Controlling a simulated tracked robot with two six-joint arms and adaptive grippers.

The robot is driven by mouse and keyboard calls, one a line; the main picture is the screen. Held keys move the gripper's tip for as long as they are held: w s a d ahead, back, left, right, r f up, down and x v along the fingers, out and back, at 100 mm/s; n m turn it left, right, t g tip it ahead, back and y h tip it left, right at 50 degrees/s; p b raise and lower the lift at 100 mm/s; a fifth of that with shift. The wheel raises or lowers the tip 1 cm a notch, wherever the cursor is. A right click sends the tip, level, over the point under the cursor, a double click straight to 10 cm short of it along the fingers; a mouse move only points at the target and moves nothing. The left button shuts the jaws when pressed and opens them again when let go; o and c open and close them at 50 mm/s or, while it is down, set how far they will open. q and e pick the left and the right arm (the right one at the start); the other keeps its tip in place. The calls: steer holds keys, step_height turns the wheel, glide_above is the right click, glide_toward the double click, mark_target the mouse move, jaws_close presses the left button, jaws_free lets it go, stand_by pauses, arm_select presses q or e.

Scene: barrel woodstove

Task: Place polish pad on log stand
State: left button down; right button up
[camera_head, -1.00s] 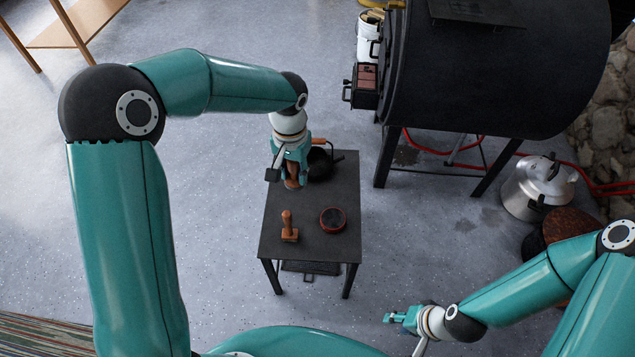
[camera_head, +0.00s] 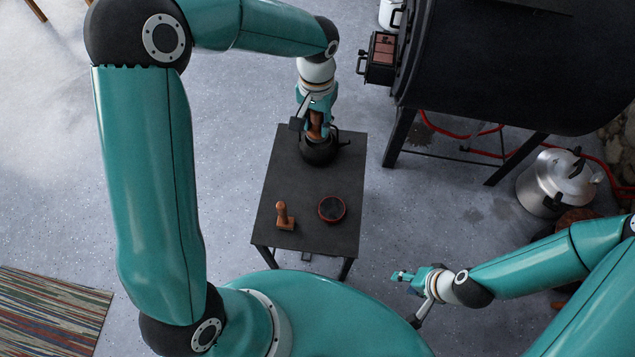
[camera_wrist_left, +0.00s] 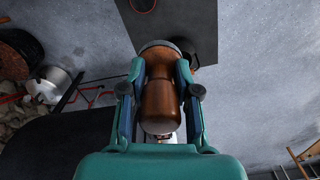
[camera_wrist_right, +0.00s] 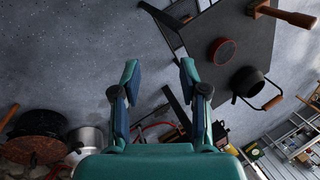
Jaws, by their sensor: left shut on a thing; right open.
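My left gripper (camera_head: 316,118) is shut on a brown wooden handle with a pale round base, which I take as the polish pad (camera_wrist_left: 158,105). In the head view the pad (camera_head: 314,126) is in front of the black kettle (camera_head: 318,151) at the black table's far end; contact cannot be told. My right gripper (camera_head: 403,276) is open and empty, off the table's right side; its parted fingers show in the right wrist view (camera_wrist_right: 158,80). No log stand is clearly identifiable; a round, rusty-brown-topped thing (camera_wrist_right: 38,135) beside the metal pot may be it.
The black table (camera_head: 290,175) also bears a wooden-handled block (camera_head: 284,217) and a round red-rimmed tin (camera_head: 332,209). The large black barrel stove (camera_head: 500,65) stands behind right, with red tubing under it. A metal pot (camera_head: 556,183) stands at right. Open floor lies between table and pot.

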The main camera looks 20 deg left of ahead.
arm_select(q)
steer(key=shift+a+f, duration=0.15)
steer(key=shift+a, duration=0.05)
arm_select(e)
steer(key=shift+o, duration=0.4)
steer(key=shift+f, duration=0.2)
arm_select(q)
steer(key=w+a+f+m+b, duration=0.1)
steer(key=a+f+m+b, duration=0.4)
steer(key=f+b, duration=0.9)
steer(key=m+b, duration=0.7)
steer(key=b, duration=1.2)
glide_above(287, 190)
step_height(287, 190, down, 7)
step_height(287, 190, down, 20)
steer(key=b, duration=0.5)
steer(key=shift+r, duration=0.15)
arm_select(e)
step_height(287, 190, down, 38)
steer(key=shift+f, duration=0.1)
arm_select(q)
steer(key=c, duration=1.2)
jaws_free()
steer(key=shift+b, duration=0.3)
steer(key=shift+c, duration=0.2)
steer(key=o, duration=0.4)
